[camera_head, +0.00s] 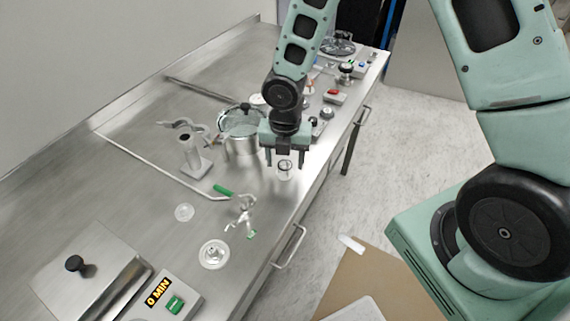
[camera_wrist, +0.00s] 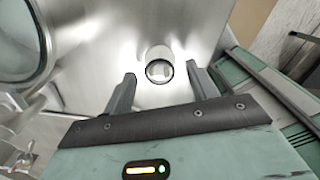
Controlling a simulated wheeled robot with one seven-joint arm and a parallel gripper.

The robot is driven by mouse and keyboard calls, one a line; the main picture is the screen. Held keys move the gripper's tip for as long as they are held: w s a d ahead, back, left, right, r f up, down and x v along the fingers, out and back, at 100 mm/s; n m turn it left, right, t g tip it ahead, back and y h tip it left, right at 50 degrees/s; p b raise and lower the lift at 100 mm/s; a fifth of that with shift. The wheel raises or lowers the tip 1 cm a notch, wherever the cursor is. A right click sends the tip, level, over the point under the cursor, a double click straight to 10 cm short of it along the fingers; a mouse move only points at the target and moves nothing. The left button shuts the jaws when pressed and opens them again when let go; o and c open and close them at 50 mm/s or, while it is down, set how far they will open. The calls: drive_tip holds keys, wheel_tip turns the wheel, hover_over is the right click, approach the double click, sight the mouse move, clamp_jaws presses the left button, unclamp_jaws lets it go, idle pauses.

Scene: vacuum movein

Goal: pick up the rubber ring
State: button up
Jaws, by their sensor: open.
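A thin dark ring, which looks like the rubber ring (camera_wrist: 159,82), shows in the wrist view around the top of a small clear, glassy cylinder (camera_wrist: 159,50). I cannot tell whether the ring sits on its rim or around it. In the head view the cylinder (camera_head: 285,172) stands on the steel worktop near its front edge. My gripper (camera_head: 286,161) points down above it, fingers apart and empty. In the wrist view the ring lies between the two fingertips (camera_wrist: 160,73), with a gap on each side.
A red-buttoned box (camera_head: 334,97) is behind. The worktop (camera_head: 145,215) has bare room at left.

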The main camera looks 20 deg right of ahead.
drive_tip(key=c, duration=0.9)
drive_tip(key=shift+c, duration=0.2)
